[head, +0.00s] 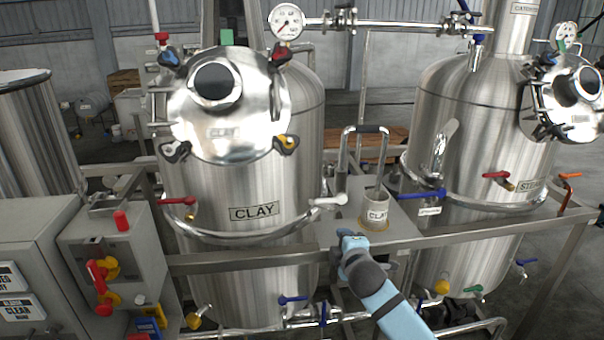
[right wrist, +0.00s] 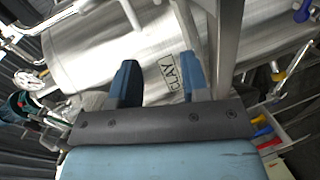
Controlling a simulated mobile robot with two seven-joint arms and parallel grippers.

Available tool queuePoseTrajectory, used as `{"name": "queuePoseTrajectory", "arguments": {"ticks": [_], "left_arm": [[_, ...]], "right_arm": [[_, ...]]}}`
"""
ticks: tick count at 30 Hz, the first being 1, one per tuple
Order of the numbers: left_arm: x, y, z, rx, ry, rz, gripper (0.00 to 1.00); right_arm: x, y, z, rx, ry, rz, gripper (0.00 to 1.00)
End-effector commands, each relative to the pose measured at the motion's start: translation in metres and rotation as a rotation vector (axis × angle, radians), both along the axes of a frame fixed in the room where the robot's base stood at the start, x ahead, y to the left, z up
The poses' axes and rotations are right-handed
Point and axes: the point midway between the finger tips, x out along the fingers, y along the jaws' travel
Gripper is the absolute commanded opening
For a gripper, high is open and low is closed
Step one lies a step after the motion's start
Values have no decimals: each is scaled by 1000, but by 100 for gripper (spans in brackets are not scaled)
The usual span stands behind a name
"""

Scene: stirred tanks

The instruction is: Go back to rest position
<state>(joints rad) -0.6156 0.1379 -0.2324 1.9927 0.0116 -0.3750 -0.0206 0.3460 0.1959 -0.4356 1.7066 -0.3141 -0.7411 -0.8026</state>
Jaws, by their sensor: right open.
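My right arm comes in from the bottom of the head view, and its gripper (head: 350,240) is in front of the frame between the two tanks, just below and left of a cup labelled CLAY (head: 376,212). In the right wrist view the two fingers of the right gripper (right wrist: 160,82) stand apart with nothing between them. Beyond them is the steel tank labelled CLAY (right wrist: 110,50). This tank (head: 240,180) fills the middle left of the head view, with its round hatch shut. My left gripper is not in view.
A second steel tank (head: 475,130) stands at the right. A steel rail (head: 450,230) runs across the front of the tanks. A control box with a red lever (head: 110,250) is at the left. Valves with coloured handles and a pressure gauge (head: 287,22) stick out around the tanks.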

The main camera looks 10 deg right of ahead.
Motion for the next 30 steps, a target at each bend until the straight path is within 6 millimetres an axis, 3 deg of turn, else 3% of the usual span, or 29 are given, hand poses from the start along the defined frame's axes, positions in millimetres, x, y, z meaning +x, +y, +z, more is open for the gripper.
{"name": "queuePoseTrajectory", "arguments": {"ticks": [1,6,12,15,18,22,26,30], "left_arm": [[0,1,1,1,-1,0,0],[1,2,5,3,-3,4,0],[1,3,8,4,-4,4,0],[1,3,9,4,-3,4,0],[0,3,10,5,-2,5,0],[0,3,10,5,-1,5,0],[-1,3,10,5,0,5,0],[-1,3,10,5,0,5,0]], "right_arm": [[-21,2,-28,69,42,1,42],[-100,4,-108,374,171,-26,42],[-206,0,-178,730,318,-123,42],[-260,-4,-202,898,380,-192,42],[-308,-9,-218,1042,430,-264,42],[-352,-14,-227,1175,468,-340,42],[-374,-18,-231,1239,484,-382,42],[-377,-18,-232,1251,486,-388,42]]}}
